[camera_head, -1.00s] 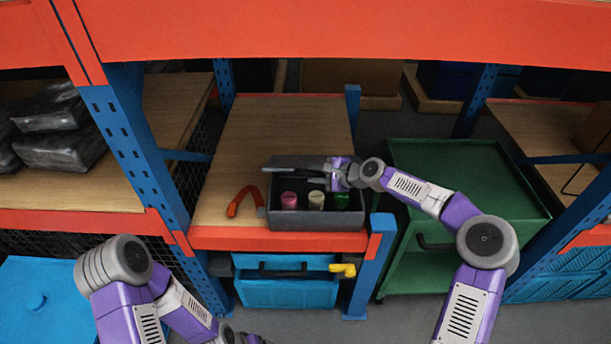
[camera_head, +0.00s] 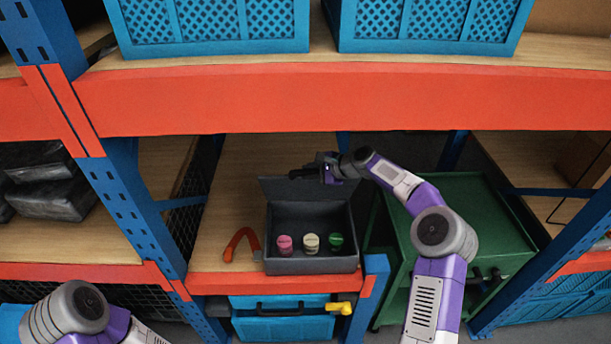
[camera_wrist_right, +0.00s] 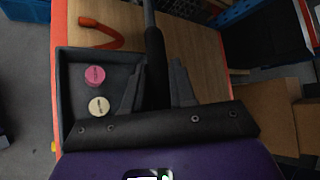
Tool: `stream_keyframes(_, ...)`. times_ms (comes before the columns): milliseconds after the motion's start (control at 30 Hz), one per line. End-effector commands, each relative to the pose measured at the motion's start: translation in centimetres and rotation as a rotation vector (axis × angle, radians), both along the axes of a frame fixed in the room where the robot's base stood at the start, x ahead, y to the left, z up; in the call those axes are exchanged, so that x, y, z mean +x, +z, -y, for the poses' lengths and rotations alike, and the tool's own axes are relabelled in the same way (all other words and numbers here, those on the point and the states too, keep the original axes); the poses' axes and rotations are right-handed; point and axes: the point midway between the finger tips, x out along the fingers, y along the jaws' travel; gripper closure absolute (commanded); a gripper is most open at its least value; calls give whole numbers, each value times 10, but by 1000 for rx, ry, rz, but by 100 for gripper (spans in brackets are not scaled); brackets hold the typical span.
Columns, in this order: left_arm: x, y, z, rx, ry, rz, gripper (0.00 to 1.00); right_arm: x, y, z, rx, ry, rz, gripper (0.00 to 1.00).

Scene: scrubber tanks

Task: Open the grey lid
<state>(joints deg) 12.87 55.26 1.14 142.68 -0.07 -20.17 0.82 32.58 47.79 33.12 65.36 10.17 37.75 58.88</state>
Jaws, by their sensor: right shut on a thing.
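The grey lid (camera_head: 283,191) stands raised, close to upright, at the back of the grey box (camera_head: 310,265). The box is open, and pink, cream and green capped items show inside it. My right gripper (camera_head: 308,172) is at the lid's upper edge. In the right wrist view its fingers (camera_wrist_right: 155,80) are shut on a dark bar at the lid's edge, and the pink (camera_wrist_right: 94,75) and cream (camera_wrist_right: 98,106) caps show to the left. My left arm shows at the bottom left of the head view; its gripper is out of frame.
Red-handled pliers (camera_head: 240,243) lie left of the box on the wooden shelf (camera_head: 225,200). An orange beam (camera_head: 310,105) crosses above the work area. A green cart (camera_head: 470,215) stands to the right. A blue case (camera_head: 285,320) is below the shelf.

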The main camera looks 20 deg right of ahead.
Motion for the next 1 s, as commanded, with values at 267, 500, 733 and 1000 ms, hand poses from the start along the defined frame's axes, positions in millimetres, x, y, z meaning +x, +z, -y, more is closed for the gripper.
stream_keyframes(267, 0, 2, 0, 0, 0, -1, 14, 1, 0, 3, -3, -1, -2, 100)
stream_keyframes(500, 0, 2, 0, 0, 0, -1, 14, 0, -1, 3, -3, -1, -4, 100)
stream_keyframes(733, 0, 2, 0, 0, 0, -1, 14, 0, 0, 3, -2, -1, -4, 54)
stream_keyframes(1000, 0, 1, 0, 0, 0, 0, 14, -2, 3, 5, -2, -1, -3, 54)
